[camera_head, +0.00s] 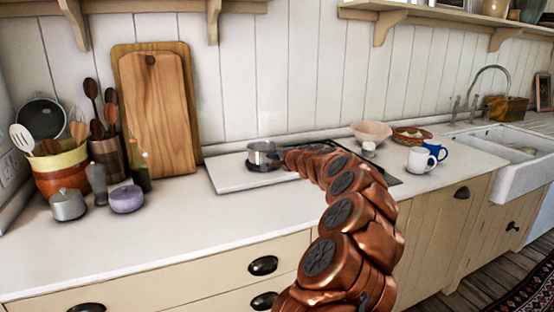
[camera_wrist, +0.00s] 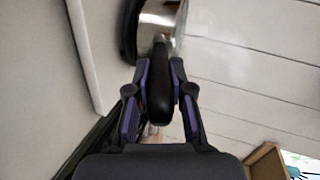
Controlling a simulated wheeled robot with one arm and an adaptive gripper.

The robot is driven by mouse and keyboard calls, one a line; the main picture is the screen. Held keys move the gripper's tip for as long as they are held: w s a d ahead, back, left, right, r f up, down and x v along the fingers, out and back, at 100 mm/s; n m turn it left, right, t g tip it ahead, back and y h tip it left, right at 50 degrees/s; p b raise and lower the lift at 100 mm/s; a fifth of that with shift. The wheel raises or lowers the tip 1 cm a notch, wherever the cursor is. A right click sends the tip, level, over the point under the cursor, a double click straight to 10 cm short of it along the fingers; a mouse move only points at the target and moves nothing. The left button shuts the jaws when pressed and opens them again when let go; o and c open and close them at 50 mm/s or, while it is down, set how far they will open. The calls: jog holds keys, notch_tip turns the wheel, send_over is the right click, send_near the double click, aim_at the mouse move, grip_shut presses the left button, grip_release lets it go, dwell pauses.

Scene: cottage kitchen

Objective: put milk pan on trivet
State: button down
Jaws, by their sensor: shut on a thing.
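The milk pan (camera_head: 262,150) is a small shiny metal pan over the white slab at the back of the counter, and it looks upright. A dark trivet (camera_head: 262,166) shows just under it; I cannot tell for sure whether the pan touches it. In the wrist view the pan's metal side (camera_wrist: 160,22) is at the top, with a dark rim, perhaps the trivet (camera_wrist: 129,30), beside it. My gripper (camera_wrist: 161,68) is shut on the pan's black handle (camera_wrist: 160,95). In the head view my arm hides the handle and most of the gripper.
The white slab (camera_head: 228,179) is bare around the pan. Wooden boards (camera_head: 155,110) and a utensil crock (camera_head: 62,172) stand left. The front-left counter is clear.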

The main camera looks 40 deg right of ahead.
jog(key=shift+f, duration=0.1)
jog(key=c, duration=1)
grip_release()
jog(key=shift+c, duration=0.2)
jog(key=shift+s+a, duration=0.1)
jog(key=shift+s, duration=0.45)
jog(key=b+v, duration=0.1)
jog(key=v, duration=1)
jog(key=shift+a, duration=0.1)
